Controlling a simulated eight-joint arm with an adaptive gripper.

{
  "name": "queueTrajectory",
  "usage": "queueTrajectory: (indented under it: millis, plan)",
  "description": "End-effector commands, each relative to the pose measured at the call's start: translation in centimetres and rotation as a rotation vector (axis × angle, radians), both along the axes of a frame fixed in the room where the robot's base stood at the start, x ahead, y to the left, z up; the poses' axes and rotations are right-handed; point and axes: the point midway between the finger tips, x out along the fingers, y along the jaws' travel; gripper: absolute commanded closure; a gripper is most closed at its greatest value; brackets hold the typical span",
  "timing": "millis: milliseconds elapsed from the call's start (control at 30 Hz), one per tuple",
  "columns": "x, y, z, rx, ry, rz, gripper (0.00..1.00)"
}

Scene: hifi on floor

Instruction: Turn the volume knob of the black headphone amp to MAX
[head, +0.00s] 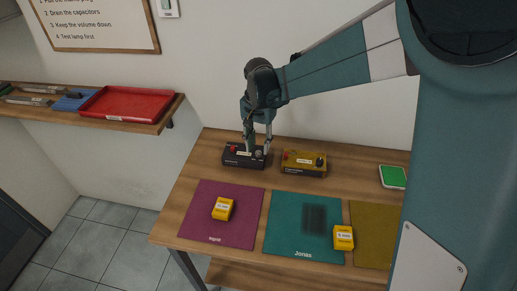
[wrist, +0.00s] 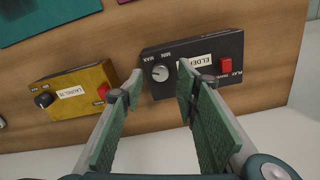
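The black headphone amp (head: 236,160) stands at the back left of the wooden table, below my gripper (head: 258,148). In the wrist view the black amp (wrist: 205,88) shows upside down, with a grey volume knob (wrist: 160,73), MAX and MIN marks, a pale label and a red switch (wrist: 226,66). My gripper also shows in the wrist view (wrist: 160,82), open, with one finger on each side of the knob in the picture. I cannot tell whether the fingers touch it. The knob's pointer is too small to read surely.
A mustard amp (head: 303,168) with a dark knob stands right of the black amp. Purple (head: 205,200), teal (head: 285,225) and olive (head: 370,230) mats lie in front, with two yellow boxes on them. A green-faced device (head: 393,177) lies at right.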

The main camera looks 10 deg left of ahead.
Motion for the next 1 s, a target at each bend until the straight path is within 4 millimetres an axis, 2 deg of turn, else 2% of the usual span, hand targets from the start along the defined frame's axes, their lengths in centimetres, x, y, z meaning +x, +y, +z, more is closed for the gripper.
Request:
queueTrajectory:
  millis: [300,500,700,1000]
  plan:
    - [0.0,0.0,5.1,0.000,0.000,0.000,0.69]
    - [0.0,0.0,7.8,0.000,0.000,0.000,0.69]
    - [0.0,0.0,9.1,0.000,0.000,0.000,0.69]
    - [0.0,0.0,9.4,0.000,0.000,0.000,0.69]
